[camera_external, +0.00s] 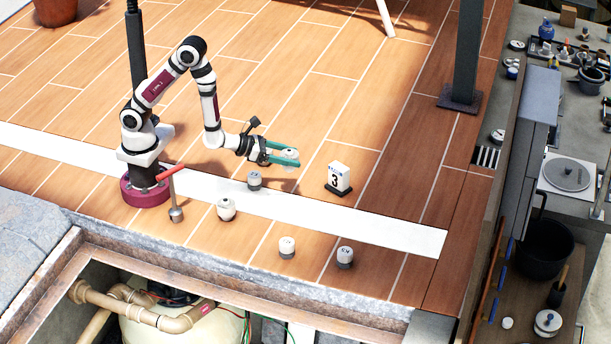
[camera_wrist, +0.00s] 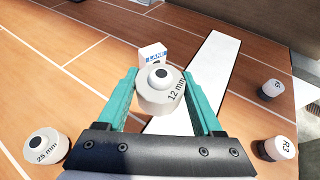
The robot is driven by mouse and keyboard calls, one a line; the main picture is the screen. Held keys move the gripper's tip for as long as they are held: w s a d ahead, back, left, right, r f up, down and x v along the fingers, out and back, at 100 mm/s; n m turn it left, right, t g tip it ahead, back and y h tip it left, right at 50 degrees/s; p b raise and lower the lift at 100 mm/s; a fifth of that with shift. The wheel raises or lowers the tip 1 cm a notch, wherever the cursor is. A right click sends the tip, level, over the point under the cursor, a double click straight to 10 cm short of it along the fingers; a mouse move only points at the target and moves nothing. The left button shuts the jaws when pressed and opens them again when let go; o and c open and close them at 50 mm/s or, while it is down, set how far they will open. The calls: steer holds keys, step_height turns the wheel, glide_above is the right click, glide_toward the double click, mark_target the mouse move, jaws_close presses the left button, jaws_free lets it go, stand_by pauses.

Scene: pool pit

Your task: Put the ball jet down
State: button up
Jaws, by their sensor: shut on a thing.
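My gripper (camera_external: 287,157) has teal fingers and is shut on a white jet marked 12 mm (camera_wrist: 160,92). The jet is a short pale cylinder with a dark round spot on top. In the wrist view it sits upright between the fingertips; in the external view the fingers largely hide it. It appears held above the wooden deck, just short of the lane marker. Whether this is the ball jet cannot be read from its label.
The white lane marker 3 (camera_external: 339,178) stands on a black base right of my gripper. A red-handled tool (camera_external: 175,195) stands by my base.

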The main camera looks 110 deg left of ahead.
steer(key=d+r+n+g+y, duration=0.3)
steer(key=d+n+g+y, duration=0.25)
steer(key=d, duration=0.55)
steer(key=s+d+f+n+g, duration=0.2)
steer(key=s+d+n, duration=0.1)
steer(key=s+d, duration=0.35)
steer(key=shift+y, duration=0.45)
steer(key=x, duration=0.4)
steer(key=f+x, duration=0.1)
steer(key=x, duration=0.3)
steer(key=w+d+f+x, duration=0.1)
steer(key=x, duration=0.3)
steer(key=shift+f, duration=0.2)
steer(key=shift+w+a+f, duration=0.1)
steer(key=shift+a+f, duration=0.1)
steer(key=shift+f, duration=0.9)
steer(key=shift+w+a+f, duration=0.1)
steer(key=shift+a+f, duration=0.05)
steer(key=shift+f, duration=0.95)
steer(key=o, duration=1.3)
steer(key=shift+f, duration=0.15)
steer(key=shift+o, duration=0.2)
